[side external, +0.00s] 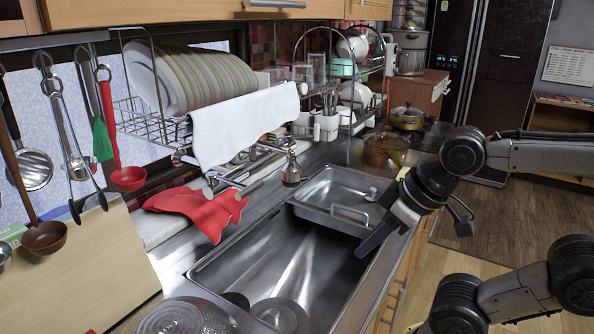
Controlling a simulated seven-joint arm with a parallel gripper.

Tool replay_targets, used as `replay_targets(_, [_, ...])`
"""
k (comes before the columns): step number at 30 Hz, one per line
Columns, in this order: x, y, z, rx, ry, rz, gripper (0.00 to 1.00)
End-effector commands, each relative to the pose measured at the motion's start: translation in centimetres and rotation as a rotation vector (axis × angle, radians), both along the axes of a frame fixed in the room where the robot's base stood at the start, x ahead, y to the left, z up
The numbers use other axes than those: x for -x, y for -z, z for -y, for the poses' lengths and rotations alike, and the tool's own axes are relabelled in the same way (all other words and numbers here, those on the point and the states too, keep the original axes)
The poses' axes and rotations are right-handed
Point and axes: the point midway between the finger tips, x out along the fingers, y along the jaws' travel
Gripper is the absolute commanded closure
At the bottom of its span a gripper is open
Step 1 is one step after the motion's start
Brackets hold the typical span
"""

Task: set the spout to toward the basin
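A chrome faucet (216,180) is on the wall side behind the basin, below a hanging white towel. Its spout (243,189) appears to be a short metal tube near the back rim of the basin, but towel and clutter make its exact direction hard to tell. The steel basin (325,262) is set in the counter in front of it. My gripper (376,240) is over the basin's right-hand side, pointing down and left, well apart from the faucet. Its fingers are seen edge-on, so their opening cannot be told. Nothing shows held in it.
A steel tray (335,197) sits at the basin's far end. A red cloth (200,208) lies by the back edge. A dish rack (165,128) with plates and a white towel (240,125) hangs above the faucet. Ladles hang at the left.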

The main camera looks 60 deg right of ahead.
Motion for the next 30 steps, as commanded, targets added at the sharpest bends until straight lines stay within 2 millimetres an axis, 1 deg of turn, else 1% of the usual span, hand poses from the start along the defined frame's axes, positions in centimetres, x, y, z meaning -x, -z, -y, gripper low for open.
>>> replay_targets(1, [-0.6,-0.4,0.0,0.000,-0.002,0.031,0.69])
replay_targets(2, [-1.1,-0.7,-0.1,-0.001,-0.004,0.060,0.64])
replay_targets(3, [-2.0,-1.3,-0.1,-0.004,-0.006,0.108,0.57])
replay_targets(5, [-3.6,-2.3,-0.3,-0.011,-0.007,0.196,0.46])
replay_targets(6, [-4.8,-3.0,-0.4,-0.015,-0.008,0.259,0.40])
replay_targets(9, [-7.8,-4.6,-0.4,-0.028,0.001,0.413,0.40])
replay_targets(12, [-10.3,-5.9,-0.1,-0.035,0.024,0.549,0.40])
replay_targets(15, [-12.4,-7.1,0.6,-0.033,0.057,0.678,0.40])
replay_targets(18, [-14.1,-8.0,1.8,-0.021,0.102,0.796,0.40])
replay_targets(21, [-15.3,-8.5,3.2,0.002,0.153,0.903,0.40])
replay_targets(24, [-15.9,-8.6,4.9,0.041,0.210,1.002,0.40])
replay_targets(28, [-16.0,-8.1,7.3,0.107,0.287,1.100,0.40])
replay_targets(30, [-15.7,-7.5,8.5,0.147,0.324,1.131,0.40])
